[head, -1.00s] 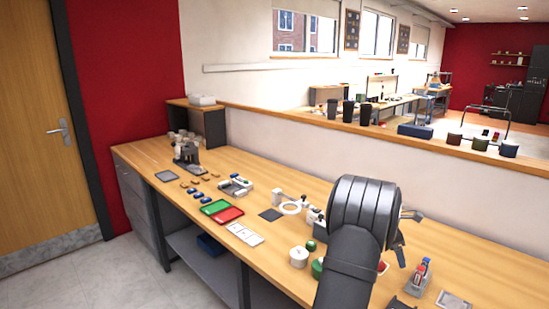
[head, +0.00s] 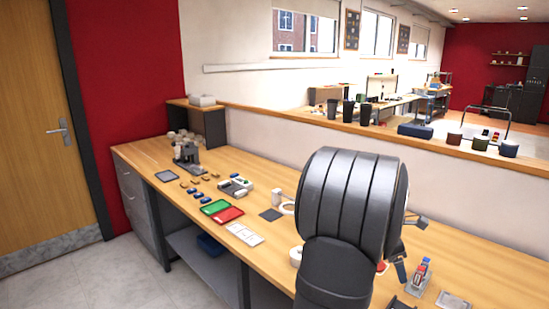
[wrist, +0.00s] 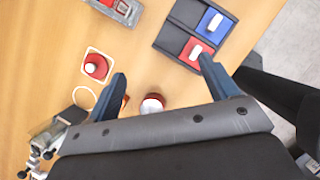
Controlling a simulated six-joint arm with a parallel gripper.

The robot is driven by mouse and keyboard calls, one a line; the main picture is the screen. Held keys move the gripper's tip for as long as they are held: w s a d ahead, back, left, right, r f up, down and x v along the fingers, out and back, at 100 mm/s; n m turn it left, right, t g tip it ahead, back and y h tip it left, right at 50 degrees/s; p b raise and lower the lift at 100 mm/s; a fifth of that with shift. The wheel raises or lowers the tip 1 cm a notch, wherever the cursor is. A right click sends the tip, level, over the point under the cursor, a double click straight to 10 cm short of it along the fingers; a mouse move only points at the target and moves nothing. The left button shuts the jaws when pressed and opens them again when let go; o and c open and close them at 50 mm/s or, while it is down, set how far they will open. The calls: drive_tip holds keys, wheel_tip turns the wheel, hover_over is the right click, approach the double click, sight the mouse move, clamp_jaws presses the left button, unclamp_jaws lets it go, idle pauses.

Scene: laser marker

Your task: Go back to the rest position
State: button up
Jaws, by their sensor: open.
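My gripper (wrist: 162,75) is open in the wrist view, its two blue-grey fingers spread wide with nothing held between them. The bench top (wrist: 55,40) lies below the fingertips. In the head view my dark ribbed arm stands over the right part of the bench (head: 160,157). It hides most of my gripper, and only small parts show at its right side.
The wrist view shows a black tray (wrist: 166,43) with blue and red sections, a red round piece on a white square (wrist: 96,66), and a red-and-white round piece (wrist: 152,103). In the head view, green (head: 214,207) and red (head: 228,215) trays lie left of the arm.

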drive_tip(key=s+a, duration=0.3)
drive_tip(key=w+a+f, duration=0.2)
drive_tip(key=w, duration=0.1)
drive_tip(key=w+a+f, duration=0.2)
drive_tip(key=w+a, duration=0.1)
drive_tip(key=w+a+f, duration=0.2)
drive_tip(key=w+f, duration=0.1)
drive_tip(key=shift+a+f, duration=0.1)
drive_tip(key=shift+a, duration=0.05)
